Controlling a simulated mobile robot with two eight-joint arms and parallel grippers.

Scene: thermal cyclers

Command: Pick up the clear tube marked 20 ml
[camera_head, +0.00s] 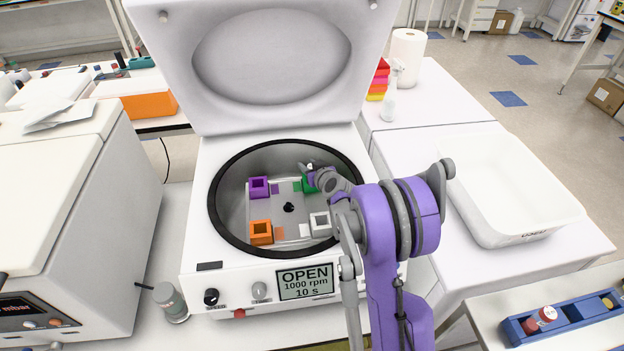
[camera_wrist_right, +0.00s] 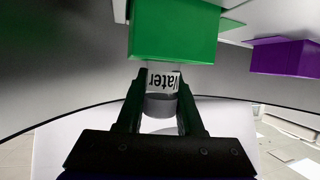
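The green holder also shows in the head view (camera_head: 309,184), partly hidden by my right gripper (camera_head: 312,170). In the wrist view the fingers of my right gripper (camera_wrist_right: 160,95) lie against both sides of the tube, so it looks shut on it. Whether the tube's lower end is inside the holder is hidden. My left gripper is not in view.
The centrifuge bowl (camera_head: 232,205) also holds purple (camera_head: 259,187), orange (camera_head: 261,232) and white (camera_head: 320,224) holders. Its raised lid (camera_head: 270,60) stands behind. A capped bottle (camera_head: 170,302) is at the front left. A white tray (camera_head: 510,190) and blue rack (camera_head: 565,318) are right.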

